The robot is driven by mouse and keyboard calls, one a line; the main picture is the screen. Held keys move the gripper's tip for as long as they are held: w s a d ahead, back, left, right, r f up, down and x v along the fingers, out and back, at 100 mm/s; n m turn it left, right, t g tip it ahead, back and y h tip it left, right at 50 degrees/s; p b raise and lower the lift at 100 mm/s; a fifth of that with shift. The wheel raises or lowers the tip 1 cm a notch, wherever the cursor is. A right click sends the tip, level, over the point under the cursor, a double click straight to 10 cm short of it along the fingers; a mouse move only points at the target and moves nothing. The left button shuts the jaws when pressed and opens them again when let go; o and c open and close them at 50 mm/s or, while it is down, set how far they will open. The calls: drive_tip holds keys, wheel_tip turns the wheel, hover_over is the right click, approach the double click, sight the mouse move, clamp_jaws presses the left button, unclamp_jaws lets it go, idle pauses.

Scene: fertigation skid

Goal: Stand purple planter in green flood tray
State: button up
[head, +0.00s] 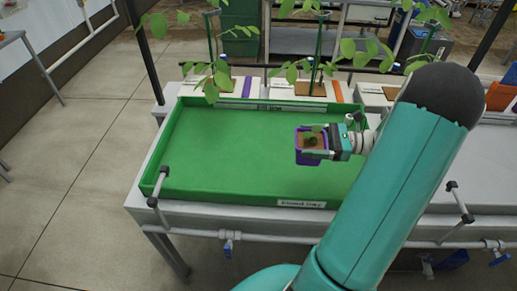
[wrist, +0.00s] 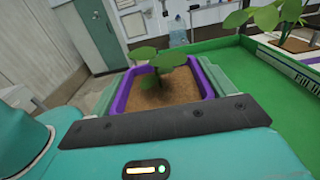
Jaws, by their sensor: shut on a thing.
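The purple planter (head: 308,156) is a small square pot with brown soil and a green seedling. My gripper (head: 315,144) is shut on it, with a finger on each of two opposite sides. In the wrist view the planter's purple rim (wrist: 122,94) shows between the fingers, and it looks upright. The green flood tray (head: 225,160) is a wide, shallow, empty tray on a grey bench. The planter is over the right part of the tray in the head view. I cannot tell whether its base touches the tray floor.
Behind the tray stand white blocks with coloured strips (head: 245,88) and tall leafy plants (head: 212,75). Pipes with blue valves (head: 228,248) run along the bench front. The tray's left and middle are clear.

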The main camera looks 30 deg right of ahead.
drive_tip(key=shift+w+a+f, duration=0.85)
drive_tip(key=shift+w+f, duration=1.3)
drive_tip(key=shift+w+a+f, duration=0.9)
drive_tip(key=shift+w+f, duration=1.2)
drive_tip(key=shift+w, duration=0.05)
drive_tip(key=shift+w+a+f, duration=0.85)
drive_tip(key=shift+w+f, duration=1.3)
drive_tip(key=shift+f, duration=0.15)
drive_tip(key=o, duration=1)
drive_tip(key=shift+o, duration=0.2)
drive_tip(key=shift+s+d, duration=0.1)
